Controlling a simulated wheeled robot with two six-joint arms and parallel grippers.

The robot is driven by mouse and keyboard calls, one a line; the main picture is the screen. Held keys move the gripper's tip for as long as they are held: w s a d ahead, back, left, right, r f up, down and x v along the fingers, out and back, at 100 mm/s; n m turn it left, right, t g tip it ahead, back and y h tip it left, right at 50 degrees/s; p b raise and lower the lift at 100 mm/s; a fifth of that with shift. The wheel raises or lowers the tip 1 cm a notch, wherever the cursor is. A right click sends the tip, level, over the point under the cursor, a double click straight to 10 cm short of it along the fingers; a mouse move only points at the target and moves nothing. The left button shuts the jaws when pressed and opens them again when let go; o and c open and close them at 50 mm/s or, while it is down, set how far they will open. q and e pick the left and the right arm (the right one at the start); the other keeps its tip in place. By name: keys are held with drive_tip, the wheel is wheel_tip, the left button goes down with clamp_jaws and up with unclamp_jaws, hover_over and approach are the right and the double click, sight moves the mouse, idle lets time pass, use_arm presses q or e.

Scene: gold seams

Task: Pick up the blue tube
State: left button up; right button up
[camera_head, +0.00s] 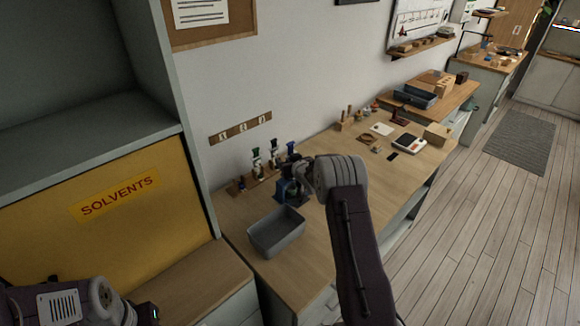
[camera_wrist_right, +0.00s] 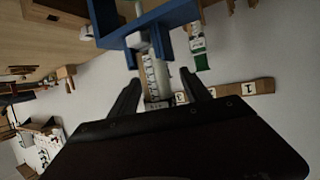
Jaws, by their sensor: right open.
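My right gripper (camera_head: 294,172) is at the blue stand (camera_head: 291,193) on the near bench. In the right wrist view its jaws (camera_wrist_right: 158,82) are open on either side of a pale, graduated tube (camera_wrist_right: 153,72); I cannot tell whether they touch it. The blue stand (camera_wrist_right: 150,28) is just beyond the fingertips there. A dark blue-topped piece (camera_head: 290,147) shows above my gripper; I cannot tell if it is the blue tube. A green-marked tube (camera_wrist_right: 198,50) stands to the side. My left gripper (camera_head: 148,313) is at the bottom left, its jaws unclear.
A grey bin (camera_head: 276,238) sits in front of the stand. A wooden rack (camera_head: 262,182) with tubes is beside it. A numbered wooden strip (camera_head: 240,128) is on the wall. Small boxes and a scale (camera_head: 409,142) stand further right. A yellow SOLVENTS cabinet (camera_head: 120,215) is at the left.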

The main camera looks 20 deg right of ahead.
use_arm(q)
drive_tip(key=shift+w, duration=0.1)
drive_tip(key=shift+d, duration=0.1)
use_arm(e)
drive_tip(key=shift+w+d, duration=0.1)
use_arm(q)
drive_tip(key=shift+s, duration=0.2)
use_arm(e)
drive_tip(key=c, duration=0.5)
clamp_jaws()
